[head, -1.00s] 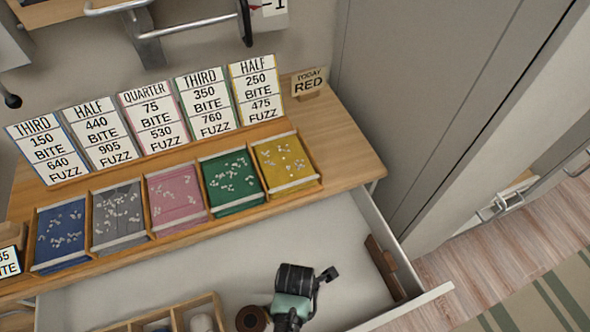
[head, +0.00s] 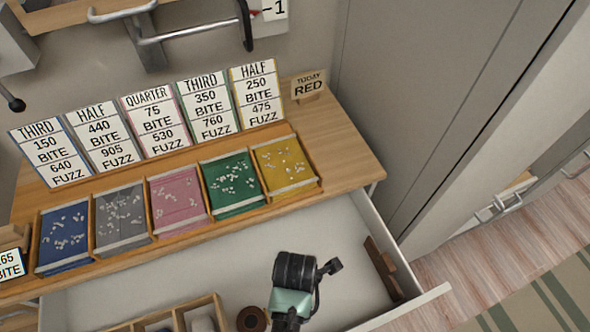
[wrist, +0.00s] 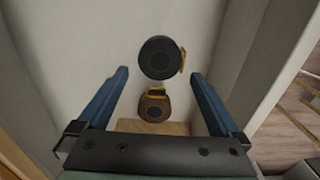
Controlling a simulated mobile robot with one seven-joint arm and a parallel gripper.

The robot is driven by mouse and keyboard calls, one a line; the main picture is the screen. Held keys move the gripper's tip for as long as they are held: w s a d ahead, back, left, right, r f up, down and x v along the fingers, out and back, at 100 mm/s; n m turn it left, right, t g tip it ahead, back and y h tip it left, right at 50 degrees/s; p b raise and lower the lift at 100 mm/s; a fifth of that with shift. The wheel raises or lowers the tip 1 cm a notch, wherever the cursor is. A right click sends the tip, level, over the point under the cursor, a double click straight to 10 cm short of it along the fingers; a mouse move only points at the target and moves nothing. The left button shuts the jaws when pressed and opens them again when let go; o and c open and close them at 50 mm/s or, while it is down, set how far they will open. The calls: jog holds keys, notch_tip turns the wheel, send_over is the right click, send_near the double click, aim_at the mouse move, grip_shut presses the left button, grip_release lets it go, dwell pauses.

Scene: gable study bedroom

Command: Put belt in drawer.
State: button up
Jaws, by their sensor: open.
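The drawer (head: 348,232) is pulled open below the desktop, its pale floor mostly bare. In the wrist view, a coiled black belt (wrist: 159,58) with a yellowish buckle is on the drawer's pale floor (wrist: 85,30). A coiled brown belt (wrist: 153,105), also with a yellowish buckle, is just below it in that picture. The brown coil also shows in the head view (head: 251,319); the black one appears hidden there behind my arm. My gripper (wrist: 160,75) is open over the drawer, its blue fingers on either side of the coils, with nothing visibly gripped.
A wooden divider box (head: 170,318) stands in the drawer's front left. A brown strip (head: 384,265) lies along its right side. Several coloured trays (head: 178,198) and sign cards (head: 154,122) stand on the desktop (head: 335,150). A grey cabinet (head: 415,90) rises at the right.

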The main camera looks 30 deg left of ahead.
jog(key=shift+r, duration=2.4)
jog(key=w+a+r+m+t+y, duration=0.25)
jog(key=w+r+m+t, duration=0.35)
jog(key=w+r, duration=0.6)
jog(key=w+d+r+m+t, duration=0.1)
jog(key=w+r+m+t, duration=0.4)
jog(key=r, duration=0.6)
jog(key=w+d+r+m+t, duration=0.2)
jog(key=w+r+m+t, duration=0.15)
jog(key=w+r, duration=0.55)
jog(key=s+d+r+m+t, duration=0.2)
jog(key=r+m, duration=0.1)
jog(key=r, duration=0.7)
jog(key=s+d+r+m+t, duration=0.1)
jog(key=d+r+m+t, duration=0.15)
jog(key=r, duration=0.65)
jog(key=s+d+r+m+t+h, duration=0.1)
jog(key=s+r+m+t, duration=0.3)
jog(key=r, duration=0.6)
jog(key=s+d+r+m+t+h, duration=0.1)
jog(key=s+d+r+m+t, duration=0.2)
jog(key=s+r, duration=0.5)
jog(key=shift+d+r+m+t, duration=0.25)
jog(key=shift+r+m+t, duration=0.45)
jog(key=shift+r, duration=0.2)
